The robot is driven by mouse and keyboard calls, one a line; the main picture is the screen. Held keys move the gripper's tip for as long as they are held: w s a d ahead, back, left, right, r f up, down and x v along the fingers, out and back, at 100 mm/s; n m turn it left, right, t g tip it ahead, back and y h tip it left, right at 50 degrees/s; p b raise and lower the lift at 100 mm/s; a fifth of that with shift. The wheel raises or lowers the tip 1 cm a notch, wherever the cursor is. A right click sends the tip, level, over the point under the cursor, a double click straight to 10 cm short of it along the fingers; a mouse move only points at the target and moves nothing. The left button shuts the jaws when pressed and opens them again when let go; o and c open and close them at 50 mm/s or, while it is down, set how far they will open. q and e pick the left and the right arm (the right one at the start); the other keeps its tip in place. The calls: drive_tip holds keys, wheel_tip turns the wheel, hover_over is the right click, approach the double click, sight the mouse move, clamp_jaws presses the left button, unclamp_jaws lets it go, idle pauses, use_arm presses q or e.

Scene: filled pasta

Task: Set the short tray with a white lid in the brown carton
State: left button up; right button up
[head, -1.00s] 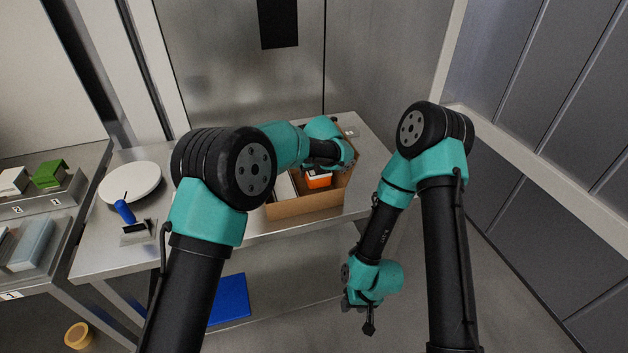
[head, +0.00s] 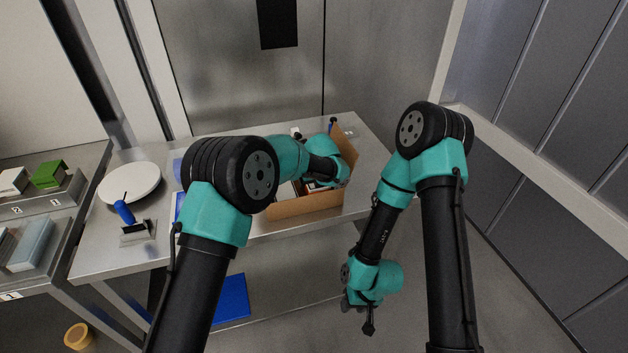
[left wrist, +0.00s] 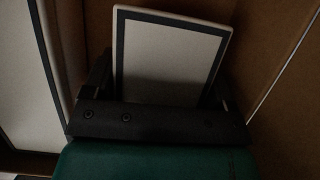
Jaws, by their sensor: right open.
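The brown carton (head: 305,204) stands on the steel table, partly covered by my left arm. My left gripper reaches down into it; its fingers are hidden in the head view. In the left wrist view, my left gripper (left wrist: 163,92) has a dark finger at each side of a tray with a pale lid and dark rim (left wrist: 170,62). Whether the fingers touch it I cannot tell. Brown carton walls (left wrist: 275,60) show close around. My right gripper (head: 362,313) hangs open and empty in front of the table, at lower right, away from the carton.
Another pale, dark-rimmed panel (left wrist: 20,80) lies at the left of the wrist view. A white round plate (head: 130,183) and a blue-handled tool (head: 125,212) lie on the table's left. A side rack holds a green box (head: 49,174).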

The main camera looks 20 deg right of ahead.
use_arm(q)
drive_tip(key=shift+o, duration=0.6)
drive_tip(key=shift+r, duration=0.15)
drive_tip(key=v, duration=1.1)
drive_tip(key=shift+s+r, duration=0.1)
drive_tip(key=shift+r, duration=0.4)
drive_tip(key=shift+a, duration=0.1)
